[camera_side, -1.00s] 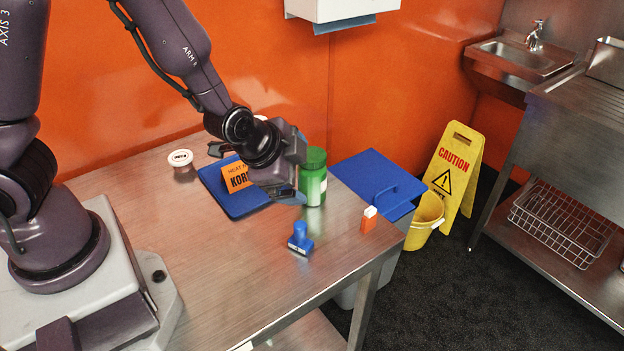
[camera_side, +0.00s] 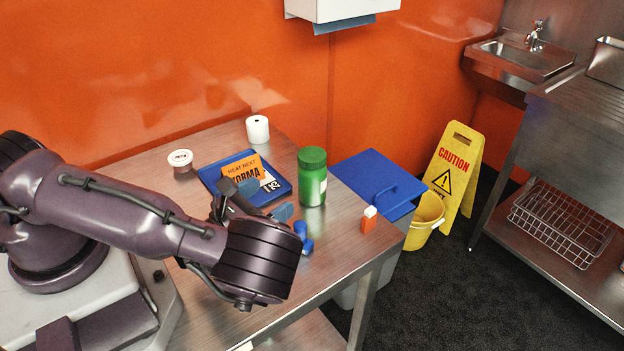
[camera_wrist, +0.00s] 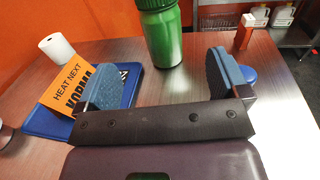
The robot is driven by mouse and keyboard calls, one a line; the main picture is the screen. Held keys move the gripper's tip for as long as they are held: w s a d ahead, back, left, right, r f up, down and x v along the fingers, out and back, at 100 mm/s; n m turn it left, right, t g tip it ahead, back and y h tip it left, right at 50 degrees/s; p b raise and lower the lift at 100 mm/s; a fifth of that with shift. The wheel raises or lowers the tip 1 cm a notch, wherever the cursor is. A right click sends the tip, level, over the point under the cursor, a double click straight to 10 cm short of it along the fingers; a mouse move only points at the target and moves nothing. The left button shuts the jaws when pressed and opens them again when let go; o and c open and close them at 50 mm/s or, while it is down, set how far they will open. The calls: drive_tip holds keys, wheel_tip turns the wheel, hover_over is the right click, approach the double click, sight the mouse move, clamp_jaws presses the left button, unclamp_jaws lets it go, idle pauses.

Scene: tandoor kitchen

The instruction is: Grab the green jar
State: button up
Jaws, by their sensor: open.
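The green jar (camera_side: 312,178) stands upright on the steel table, near its far right edge, with a green lid and a pale label on its side. In the wrist view the jar (camera_wrist: 160,32) stands ahead of my gripper (camera_wrist: 165,80), between the lines of the two blue-padded fingers, with its top cut off by the frame. In the side view my gripper (camera_side: 266,200) is left of the jar and nearer the camera. The fingers are spread wide with nothing between them, apart from the jar.
A blue tray (camera_side: 283,189) with an orange card (camera_side: 244,170) lies left of the jar. A blue stamp (camera_side: 303,236) and an orange-and-white box (camera_side: 369,220) stand nearer the right edge.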

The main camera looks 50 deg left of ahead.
sight(303, 176)
drive_tip(key=w, duration=0.4)
drive_tip(key=w+a, duration=0.1)
drive_tip(key=w, duration=0.3)
drive_tip(key=w+a, duration=0.1)
drive_tip(key=w, duration=0.3)
drive_tip(key=shift+w+a+f, duration=0.1)
drive_tip(key=shift+w+f, duration=0.05)
drive_tip(key=shift+w, duration=0.15)
drive_tip(key=c, duration=1.1)
